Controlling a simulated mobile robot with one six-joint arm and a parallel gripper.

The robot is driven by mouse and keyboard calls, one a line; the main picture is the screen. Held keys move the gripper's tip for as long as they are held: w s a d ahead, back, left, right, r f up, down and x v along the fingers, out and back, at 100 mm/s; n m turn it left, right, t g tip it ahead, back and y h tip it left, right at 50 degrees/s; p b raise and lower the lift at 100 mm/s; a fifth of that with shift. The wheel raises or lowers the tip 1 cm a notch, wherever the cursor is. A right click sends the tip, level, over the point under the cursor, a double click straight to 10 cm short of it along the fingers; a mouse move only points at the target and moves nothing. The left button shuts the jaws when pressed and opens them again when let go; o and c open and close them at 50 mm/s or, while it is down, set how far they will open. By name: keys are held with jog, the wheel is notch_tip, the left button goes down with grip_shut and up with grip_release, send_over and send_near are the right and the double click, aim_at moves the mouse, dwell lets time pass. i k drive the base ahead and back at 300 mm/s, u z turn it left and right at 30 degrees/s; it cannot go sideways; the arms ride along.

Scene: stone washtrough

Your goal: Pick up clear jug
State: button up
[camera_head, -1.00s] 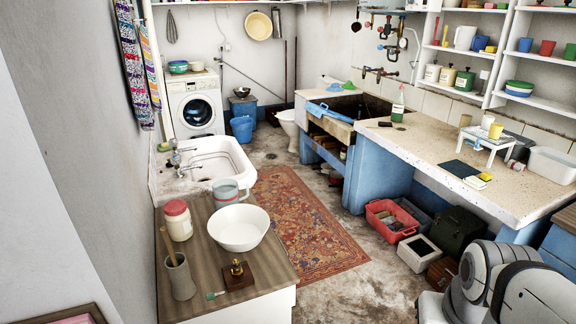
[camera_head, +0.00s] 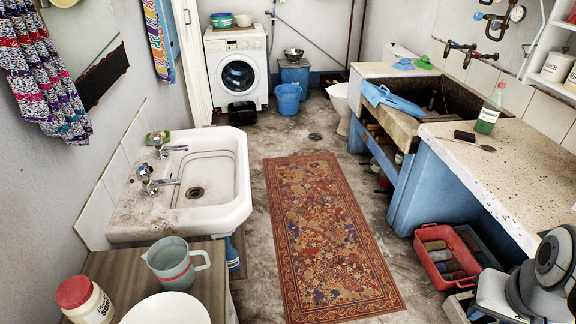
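The clear jug (camera_head: 172,268) stands upright on the wooden-topped counter (camera_head: 118,266) at the lower left, just in front of the white sink. It is see-through grey-green, with its handle on the right side and a darker band or contents low inside. A white bowl (camera_head: 166,311) sits in front of it, cut by the bottom edge. A white jar with a red lid (camera_head: 84,300) stands to its left. Part of my arm shows at the lower right, far from the jug. My gripper is not in view.
A white sink (camera_head: 225,196) with two taps lies behind the jug. A patterned rug (camera_head: 325,235) covers the floor between the counter and the stone trough (camera_head: 408,122). A red crate (camera_head: 446,257) sits at the right. The rug area is free of objects.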

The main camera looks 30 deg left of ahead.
aim_at(170, 259)
jog(key=u, duration=0.05)
jog(key=i, duration=1.45)
jog(key=u, duration=1.25)
jog(key=k, duration=0.1)
jog(key=u, duration=2.3)
jog(key=i, duration=0.5)
jog(key=u, duration=0.05)
